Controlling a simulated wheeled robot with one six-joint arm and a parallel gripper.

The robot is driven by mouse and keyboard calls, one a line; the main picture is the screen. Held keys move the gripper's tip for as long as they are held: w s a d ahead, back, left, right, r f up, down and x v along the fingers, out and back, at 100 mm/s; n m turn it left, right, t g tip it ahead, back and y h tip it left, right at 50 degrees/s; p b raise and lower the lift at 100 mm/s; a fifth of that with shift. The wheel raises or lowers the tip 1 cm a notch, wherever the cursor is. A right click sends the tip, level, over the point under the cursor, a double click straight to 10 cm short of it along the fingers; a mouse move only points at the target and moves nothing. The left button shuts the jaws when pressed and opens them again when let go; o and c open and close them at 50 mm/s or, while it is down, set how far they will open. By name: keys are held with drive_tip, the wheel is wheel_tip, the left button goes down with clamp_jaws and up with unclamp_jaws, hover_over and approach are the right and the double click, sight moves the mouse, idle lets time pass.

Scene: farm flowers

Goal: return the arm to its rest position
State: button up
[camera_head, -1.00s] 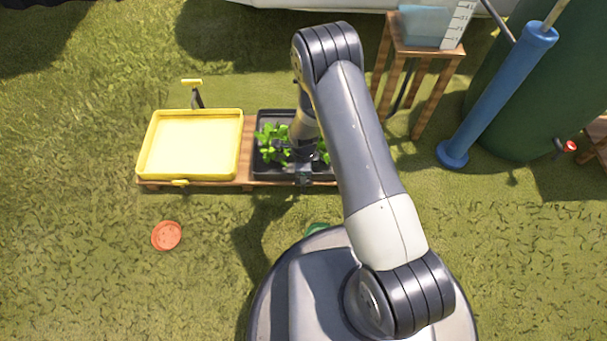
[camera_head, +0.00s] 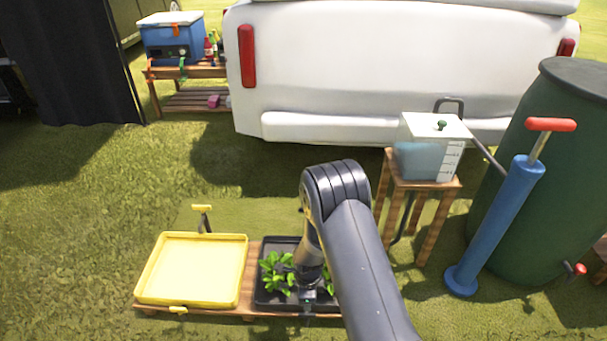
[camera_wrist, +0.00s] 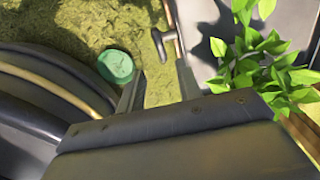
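My arm reaches forward with its gripper (camera_head: 308,302) hanging low at the front of the black planting tray (camera_head: 275,305). In the wrist view my gripper (camera_wrist: 159,86) has its two fingers apart, with only ground and a handle-like piece seen between and beyond them. Leafy green plants (camera_head: 276,272) stand in the tray. The plants also show to the right of the fingers in the wrist view (camera_wrist: 262,62). My arm hides part of the tray and some leaves.
A yellow tray (camera_head: 195,270) sits left of the black one on a wooden board (camera_head: 249,285). A water tank (camera_head: 432,150) on a wooden stand, a blue pump (camera_head: 497,225) and a green barrel (camera_head: 560,165) stand right. A green disc (camera_wrist: 116,67) lies on the grass. A white vehicle (camera_head: 400,60) stands behind.

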sight(307, 314)
wheel_tip(307, 314, down, 9)
drive_tip(key=b, duration=0.3)
